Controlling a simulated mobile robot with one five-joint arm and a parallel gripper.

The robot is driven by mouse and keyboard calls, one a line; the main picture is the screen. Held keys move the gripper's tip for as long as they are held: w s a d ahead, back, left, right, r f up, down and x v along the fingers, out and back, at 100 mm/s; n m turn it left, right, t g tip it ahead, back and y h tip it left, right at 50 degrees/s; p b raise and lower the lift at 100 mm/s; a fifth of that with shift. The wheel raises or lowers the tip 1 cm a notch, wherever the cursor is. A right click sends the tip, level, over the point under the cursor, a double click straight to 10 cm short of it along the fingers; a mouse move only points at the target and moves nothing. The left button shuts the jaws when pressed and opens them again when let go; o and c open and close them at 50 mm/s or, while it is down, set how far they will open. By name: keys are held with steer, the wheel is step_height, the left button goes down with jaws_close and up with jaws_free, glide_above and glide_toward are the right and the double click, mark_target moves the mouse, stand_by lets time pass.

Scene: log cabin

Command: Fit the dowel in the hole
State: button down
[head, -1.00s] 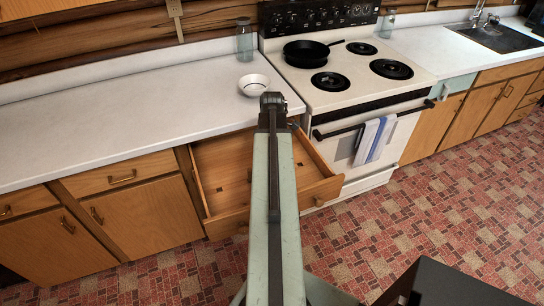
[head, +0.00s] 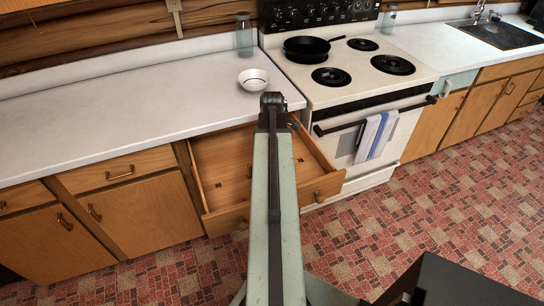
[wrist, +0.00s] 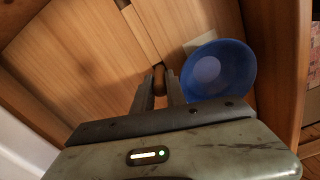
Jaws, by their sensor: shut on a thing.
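In the wrist view my gripper (wrist: 160,92) is shut on a short brown wooden dowel (wrist: 159,76), which shows between the fingertips. The gripper is over the wooden floor of the open drawer (wrist: 75,55). I cannot tell whether the dowel touches the drawer floor. A dark opening (wrist: 122,3), possibly a hole, shows at the top edge of the wrist view, beyond the fingertips. In the head view the drawer (head: 225,160) is pulled out below the counter and shows small dark marks. My arm covers the drawer's middle, and the dowel is hidden there.
A blue bowl (wrist: 218,70) lies in the drawer, close to the right of my fingers. The drawer's side wall (wrist: 280,50) stands beyond it. A white bowl (head: 253,80) and a glass jar (head: 244,36) stand on the counter. The stove (head: 345,75) is to the right.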

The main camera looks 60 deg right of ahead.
steer(key=shift+f+b, duration=1.1)
steer(key=shift+f, duration=0.15)
steer(key=c, duration=1.3)
jaws_free()
steer(key=shift+r, duration=0.1)
step_height(320, 180, up, 8)
steer(key=p, duration=0.8)
